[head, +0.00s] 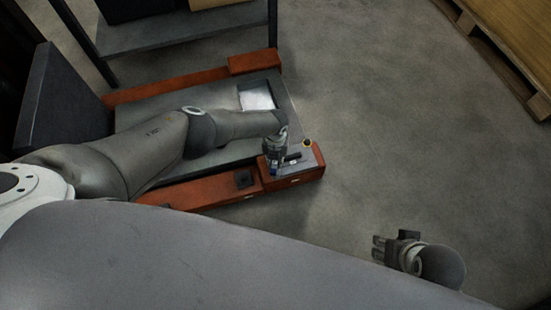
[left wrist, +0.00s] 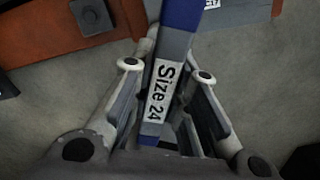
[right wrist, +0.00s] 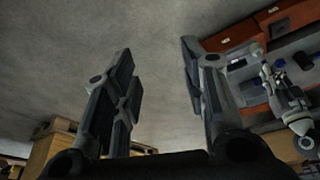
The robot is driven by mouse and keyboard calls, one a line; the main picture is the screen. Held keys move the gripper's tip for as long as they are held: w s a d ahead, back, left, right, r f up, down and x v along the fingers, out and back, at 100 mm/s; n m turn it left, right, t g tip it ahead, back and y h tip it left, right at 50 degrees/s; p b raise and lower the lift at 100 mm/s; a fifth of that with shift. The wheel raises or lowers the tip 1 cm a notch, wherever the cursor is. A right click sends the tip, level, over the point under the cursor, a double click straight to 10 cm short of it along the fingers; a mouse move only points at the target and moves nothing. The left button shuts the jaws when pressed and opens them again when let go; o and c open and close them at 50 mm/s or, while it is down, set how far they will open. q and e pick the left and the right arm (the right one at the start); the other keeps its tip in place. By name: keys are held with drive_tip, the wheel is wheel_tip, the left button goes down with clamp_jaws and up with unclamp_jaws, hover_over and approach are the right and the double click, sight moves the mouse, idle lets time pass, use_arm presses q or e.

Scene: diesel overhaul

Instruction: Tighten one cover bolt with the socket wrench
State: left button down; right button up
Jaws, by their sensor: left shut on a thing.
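My left gripper (head: 274,150) is over the near right corner of an orange-framed grey stand. In the left wrist view my left gripper (left wrist: 168,78) is shut on a blue and grey tool (left wrist: 180,20) labelled "Size 24", which looks like the socket wrench. The tool's far end runs out of that view. A bit of blue shows under the gripper in the head view. My right gripper (head: 380,248) is open and empty over bare floor, well apart from the stand; its spread fingers also show in the right wrist view (right wrist: 158,75). I cannot make out a cover bolt.
The orange frame (head: 215,190) carries a grey plate (head: 225,158) with a pale recess (head: 257,97). A dark block and a small yellow ring (head: 307,144) are at its corner. A grey shelf (head: 180,33) stands behind. A wooden pallet (head: 505,50) is far right. The floor between is clear.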

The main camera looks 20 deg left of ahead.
use_arm(q)
drive_tip(key=shift+r, duration=0.1)
drive_tip(key=shift+r+p, duration=0.7)
drive_tip(key=shift+p, duration=0.15)
drive_tip(key=n+p, duration=0.1)
drive_tip(key=n, duration=0.7)
drive_tip(key=shift+p, duration=0.35)
drive_tip(key=n, duration=0.3)
drive_tip(key=shift+n, duration=1)
drive_tip(key=n, duration=0.2)
drive_tip(key=shift+n, duration=0.3)
drive_tip(key=n, duration=0.4)
drive_tip(key=shift+n, duration=1.6)
use_arm(e)
wheel_tip(320, 180, down, 12)
drive_tip(key=shift+w+g, duration=0.3)
